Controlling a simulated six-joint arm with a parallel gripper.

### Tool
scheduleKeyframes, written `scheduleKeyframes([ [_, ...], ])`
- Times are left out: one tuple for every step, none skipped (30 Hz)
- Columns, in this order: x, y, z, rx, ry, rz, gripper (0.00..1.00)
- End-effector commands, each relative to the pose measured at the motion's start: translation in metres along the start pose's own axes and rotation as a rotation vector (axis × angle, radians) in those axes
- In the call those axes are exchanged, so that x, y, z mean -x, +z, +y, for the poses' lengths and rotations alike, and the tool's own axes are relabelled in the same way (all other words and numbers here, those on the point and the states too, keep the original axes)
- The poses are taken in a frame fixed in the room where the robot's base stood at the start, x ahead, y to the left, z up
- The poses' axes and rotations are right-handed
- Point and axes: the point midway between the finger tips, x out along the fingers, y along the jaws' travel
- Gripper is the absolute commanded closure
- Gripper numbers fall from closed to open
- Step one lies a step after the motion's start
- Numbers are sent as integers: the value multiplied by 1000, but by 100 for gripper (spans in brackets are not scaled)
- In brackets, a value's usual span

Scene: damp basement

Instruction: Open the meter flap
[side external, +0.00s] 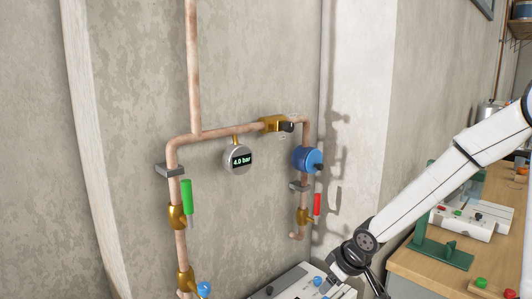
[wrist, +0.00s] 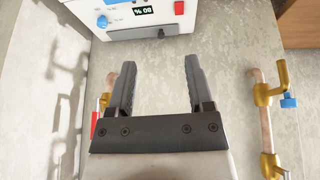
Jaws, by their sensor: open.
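The blue round meter (side external: 307,160) sits on the right-hand copper pipe in the side view, below the brass fitting. Its front looks covered in blue, with a small dark part at its right edge; I cannot make out a separate flap edge. I cannot pick out the meter in the wrist view. My gripper (wrist: 160,64) is open, with nothing between its two dark fingers. In the side view my wrist is low at the bottom, below and to the right of the meter and apart from it; the fingertips are not clear there.
A round gauge (side external: 238,159) reads 4.0 bar. Green (side external: 187,197) and red (side external: 317,205) valve handles stand beside the pipes. A white control box (wrist: 150,19) with a blue knob and red switch is beyond my fingers. A wooden bench (side external: 480,235) is at right.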

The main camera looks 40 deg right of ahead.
Motion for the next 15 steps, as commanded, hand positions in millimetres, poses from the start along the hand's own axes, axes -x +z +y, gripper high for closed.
scheduleKeyframes([
  [-1, -13, 12, -7, 17, 55, 33],
  [-1, -22, 19, -7, 27, 92, 33],
  [-1, -34, 28, -7, 39, 142, 33],
  [-1, -42, 35, -7, 48, 180, 33],
  [0, -51, 42, -7, 57, 220, 33],
  [1, -62, 52, -5, 69, 270, 33],
  [3, -70, 59, -2, 76, 309, 33],
  [5, -78, 66, 0, 84, 348, 33],
  [7, -88, 76, 5, 93, 396, 33],
  [10, -95, 83, 9, 99, 434, 33],
  [12, -103, 90, 13, 105, 472, 33],
  [16, -111, 99, 19, 111, 519, 33],
  [19, -118, 105, 26, 115, 555, 33],
  [22, -124, 112, 33, 119, 591, 33],
  [27, -131, 120, 41, 124, 638, 33],
])
